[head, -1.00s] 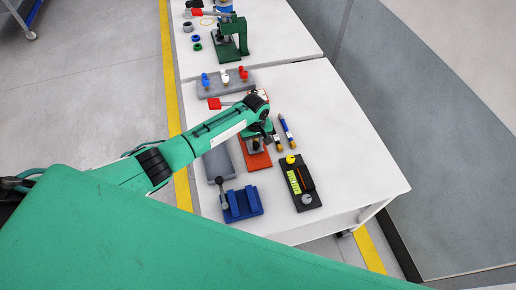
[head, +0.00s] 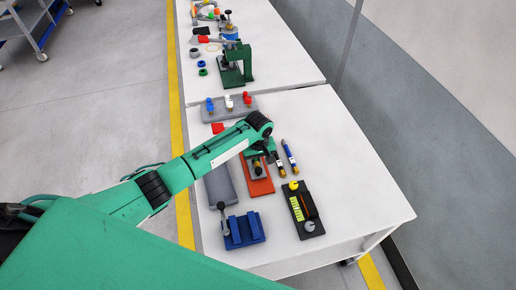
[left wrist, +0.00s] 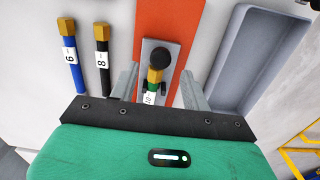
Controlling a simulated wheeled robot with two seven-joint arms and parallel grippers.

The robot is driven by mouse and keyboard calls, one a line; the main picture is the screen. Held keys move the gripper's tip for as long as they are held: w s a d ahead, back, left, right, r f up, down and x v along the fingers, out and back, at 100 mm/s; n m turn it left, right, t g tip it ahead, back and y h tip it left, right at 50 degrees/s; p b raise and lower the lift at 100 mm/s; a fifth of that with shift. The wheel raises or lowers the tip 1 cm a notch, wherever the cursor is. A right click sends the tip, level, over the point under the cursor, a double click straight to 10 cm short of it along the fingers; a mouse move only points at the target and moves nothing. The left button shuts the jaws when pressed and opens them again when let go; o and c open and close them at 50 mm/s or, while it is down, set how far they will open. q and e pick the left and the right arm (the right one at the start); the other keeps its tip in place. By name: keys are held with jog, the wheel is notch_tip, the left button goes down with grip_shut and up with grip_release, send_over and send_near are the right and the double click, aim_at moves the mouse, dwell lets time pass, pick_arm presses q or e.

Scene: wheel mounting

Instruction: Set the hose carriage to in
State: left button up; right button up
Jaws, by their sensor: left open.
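An orange-red plate (head: 259,186) lies on the near table and carries a grey metal piece with a black knob, which I take for the hose carriage (left wrist: 172,50). A green hose end with a brass nut and a label reading 10 (left wrist: 153,84) lies in line with the knob. It is partly hidden by my gripper body. My left gripper (left wrist: 158,70) is open, one finger on each side of this hose end; I cannot tell whether they touch it. In the head view the left gripper (head: 262,160) is over the plate, partly hidden by my arm. My right gripper is not in view.
A blue hose (left wrist: 73,60) and a black hose (left wrist: 102,60) lie beside the plate. A grey tray (left wrist: 244,55) is on its other side. A blue fixture with a lever (head: 244,230) and a black box (head: 304,212) stand nearer. The table's right side is clear.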

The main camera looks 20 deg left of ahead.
pick_arm(q)
notch_tip(320, 180, up, 11)
jog(key=b, duration=0.1)
jog(key=shift+f+b, duration=0.2)
jog(key=shift+b, duration=0.2)
jog(key=shift+a, duration=0.1)
